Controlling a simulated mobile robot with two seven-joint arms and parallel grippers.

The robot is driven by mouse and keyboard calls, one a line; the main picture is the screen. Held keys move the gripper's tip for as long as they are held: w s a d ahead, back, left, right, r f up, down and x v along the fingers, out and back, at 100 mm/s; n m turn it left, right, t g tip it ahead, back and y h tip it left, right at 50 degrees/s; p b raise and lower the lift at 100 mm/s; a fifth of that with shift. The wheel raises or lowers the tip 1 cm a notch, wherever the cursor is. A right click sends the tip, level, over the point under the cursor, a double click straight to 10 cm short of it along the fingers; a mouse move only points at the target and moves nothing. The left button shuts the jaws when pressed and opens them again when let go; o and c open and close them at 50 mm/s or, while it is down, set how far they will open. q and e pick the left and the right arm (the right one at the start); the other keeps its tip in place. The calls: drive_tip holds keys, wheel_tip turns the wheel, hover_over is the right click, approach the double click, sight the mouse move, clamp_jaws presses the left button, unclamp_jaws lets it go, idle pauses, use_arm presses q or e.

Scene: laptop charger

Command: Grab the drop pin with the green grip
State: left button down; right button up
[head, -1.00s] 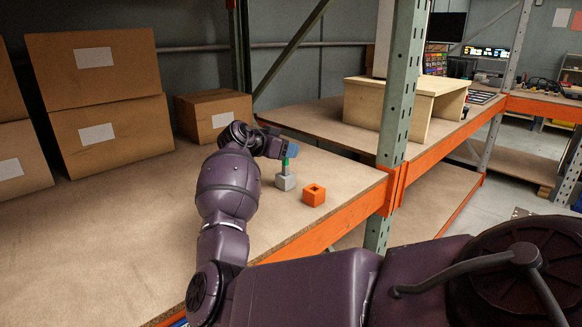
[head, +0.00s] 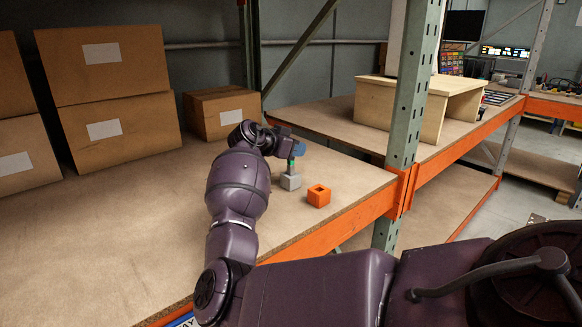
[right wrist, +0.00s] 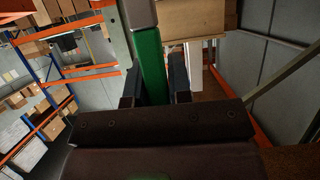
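The drop pin with the green grip (head: 291,163) stands upright at a grey block (head: 290,182) on the shelf, near its right end. My right gripper (head: 292,158) is at the pin's upper part, above the grey block. In the right wrist view the green grip (right wrist: 152,68) lies between the two dark fingers (right wrist: 155,88), which appear to touch it from both sides. The pin's top end is hidden by the gripper in the head view. My left gripper is not in view.
An orange block with a square hole (head: 319,195) sits just right of the grey block, near the orange shelf beam (head: 335,230). Cardboard boxes (head: 120,115) stand at the back left. A green upright post (head: 407,115) rises to the right. The shelf's left front is clear.

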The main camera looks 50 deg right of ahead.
clamp_jaws()
drive_tip(key=shift+r, duration=0.1)
